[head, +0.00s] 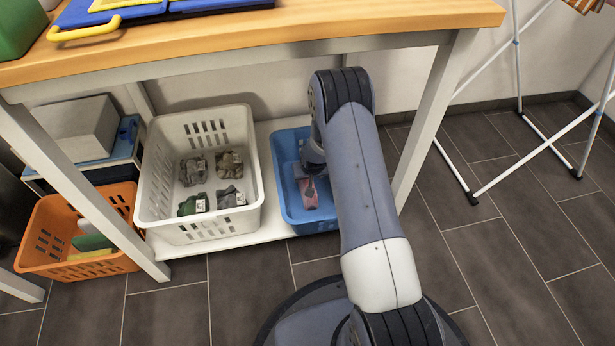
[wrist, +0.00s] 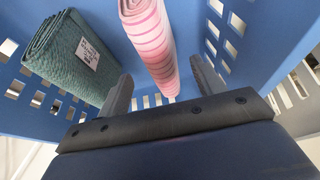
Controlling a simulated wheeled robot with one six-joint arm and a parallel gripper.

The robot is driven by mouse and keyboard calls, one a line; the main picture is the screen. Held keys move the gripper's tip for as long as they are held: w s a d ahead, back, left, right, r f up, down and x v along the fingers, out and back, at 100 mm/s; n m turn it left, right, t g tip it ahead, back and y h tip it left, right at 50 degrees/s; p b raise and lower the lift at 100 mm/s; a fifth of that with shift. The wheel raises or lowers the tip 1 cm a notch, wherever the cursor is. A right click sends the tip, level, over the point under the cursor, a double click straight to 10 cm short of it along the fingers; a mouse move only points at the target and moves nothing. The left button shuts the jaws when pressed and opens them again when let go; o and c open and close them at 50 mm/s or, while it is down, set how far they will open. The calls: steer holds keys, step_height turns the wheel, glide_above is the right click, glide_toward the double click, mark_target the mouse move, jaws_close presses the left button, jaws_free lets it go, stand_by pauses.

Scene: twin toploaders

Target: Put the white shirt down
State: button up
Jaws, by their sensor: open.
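No plain white shirt can be made out in either view. A folded pink-and-white striped cloth (wrist: 150,40) lies in the blue basket (head: 325,217), and it also shows in the head view (head: 308,192). My gripper (wrist: 161,72) is open inside the blue basket, with one finger on each side of the striped cloth's near end. I cannot tell whether the fingers touch it. A teal folded cloth with a white tag (wrist: 75,55) lies to the left of the left finger. My arm hides part of the blue basket in the head view.
A white basket (head: 197,232) with several tagged dark bundles stands left of the blue one under the wooden table (head: 250,35). An orange basket (head: 60,262) is further left. A table leg (head: 430,125) and a drying rack (head: 520,165) stand right.

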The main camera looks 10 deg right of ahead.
steer(key=p+v, duration=0.1)
steer(key=v, duration=0.5)
